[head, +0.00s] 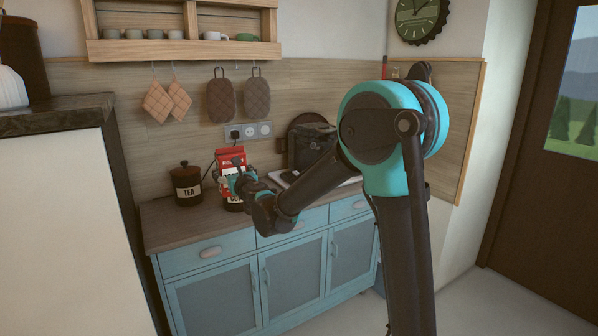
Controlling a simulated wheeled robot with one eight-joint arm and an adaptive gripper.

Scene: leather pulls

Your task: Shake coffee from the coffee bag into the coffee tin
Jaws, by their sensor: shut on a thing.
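The red coffee bag (229,156) with white markings stands out above the counter, left of centre in the head view. My gripper (236,174) is shut on it, in front of its lower part, and hides some of it. A dark coffee tin (234,206) with a light label is just below the bag, partly hidden by my gripper and wrist. The bag looks upright. I cannot tell how far it is above the tin, or whether they touch.
A dark tin labelled TEA (187,186) stands to the left on the counter (163,222). A dark appliance (312,146) is at the back right. Pot holders (221,100) and mitts hang on the wall under a shelf (180,48). Blue cabinets (215,300) are below.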

